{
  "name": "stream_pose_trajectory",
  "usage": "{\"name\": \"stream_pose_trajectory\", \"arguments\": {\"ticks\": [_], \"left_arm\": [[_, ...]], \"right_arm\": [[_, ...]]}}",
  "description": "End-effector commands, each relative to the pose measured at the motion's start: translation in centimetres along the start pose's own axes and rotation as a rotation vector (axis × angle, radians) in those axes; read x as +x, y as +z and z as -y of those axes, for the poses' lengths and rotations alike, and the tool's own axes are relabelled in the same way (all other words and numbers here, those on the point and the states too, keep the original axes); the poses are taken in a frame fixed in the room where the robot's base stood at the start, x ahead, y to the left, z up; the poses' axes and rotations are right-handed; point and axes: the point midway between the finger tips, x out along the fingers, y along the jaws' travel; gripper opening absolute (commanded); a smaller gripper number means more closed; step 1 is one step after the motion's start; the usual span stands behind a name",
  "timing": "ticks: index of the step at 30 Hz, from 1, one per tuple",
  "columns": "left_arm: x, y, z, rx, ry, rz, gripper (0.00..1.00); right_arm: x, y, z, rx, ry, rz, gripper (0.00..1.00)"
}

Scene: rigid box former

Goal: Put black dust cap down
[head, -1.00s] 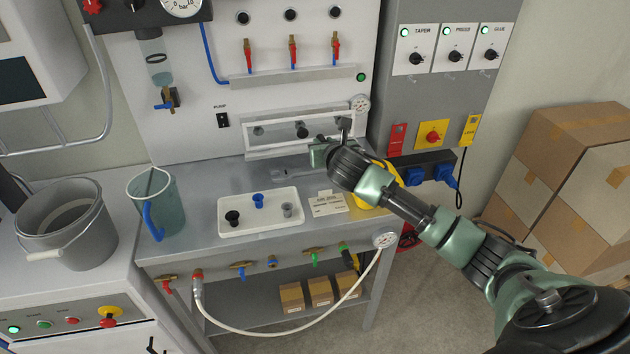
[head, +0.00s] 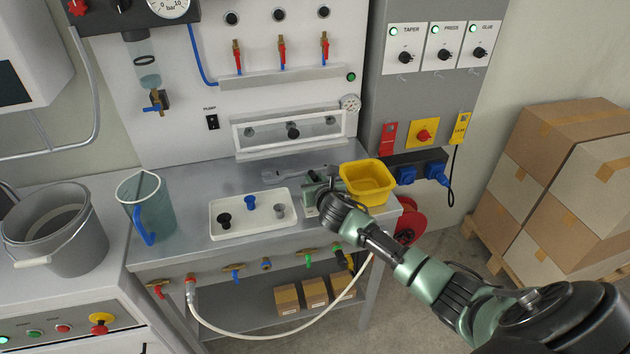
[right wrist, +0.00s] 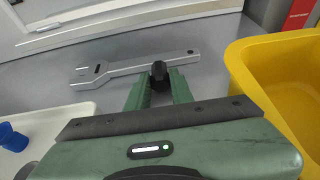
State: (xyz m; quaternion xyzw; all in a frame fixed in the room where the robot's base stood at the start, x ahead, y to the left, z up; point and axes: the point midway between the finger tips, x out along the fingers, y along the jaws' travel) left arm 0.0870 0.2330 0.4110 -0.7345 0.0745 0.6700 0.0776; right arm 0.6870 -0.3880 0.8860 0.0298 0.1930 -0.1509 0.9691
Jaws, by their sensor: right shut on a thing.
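My right gripper (head: 312,184) is low over the workbench, between the white tray and the yellow bin. In the right wrist view its jaws (right wrist: 160,88) are shut on the black dust cap (right wrist: 159,73), which sits at the fingertips. In the head view the held cap cannot be made out. Whether it touches the bench is not clear. The grey bench top (head: 215,180) lies under the gripper. My left gripper is not in view.
The white tray (head: 232,235) holds a black (head: 224,220), a blue (head: 250,203) and a grey plug (head: 280,211). A flat grey wrench (right wrist: 130,67) lies just beyond the gripper. The yellow bin (head: 369,190) stands close on the right. A jug (head: 155,205) stands left.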

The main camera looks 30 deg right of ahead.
Motion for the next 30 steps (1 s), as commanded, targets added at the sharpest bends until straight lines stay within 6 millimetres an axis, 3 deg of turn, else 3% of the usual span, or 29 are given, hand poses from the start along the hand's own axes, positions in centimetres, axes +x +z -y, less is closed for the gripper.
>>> {"name": "stream_pose_trajectory", "arguments": {"ticks": [4, 5, 7, 20, 30], "left_arm": [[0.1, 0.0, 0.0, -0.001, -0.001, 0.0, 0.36], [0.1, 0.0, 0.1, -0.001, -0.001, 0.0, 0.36], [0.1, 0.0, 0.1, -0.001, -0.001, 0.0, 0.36], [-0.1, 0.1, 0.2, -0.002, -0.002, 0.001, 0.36], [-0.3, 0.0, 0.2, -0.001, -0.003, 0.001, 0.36]], "right_arm": [[0.1, -0.2, 0.0, -0.001, 0.0, 0.0, 0.0], [0.1, -0.2, 0.0, -0.001, 0.0, 0.0, 0.28], [0.1, -0.1, 0.0, -0.001, 0.0, 0.0, 0.44], [-0.6, 0.1, 0.1, -0.001, -0.001, 0.0, 0.44], [-6.8, 0.0, 0.0, -0.004, 0.002, 0.0, 0.44]]}}
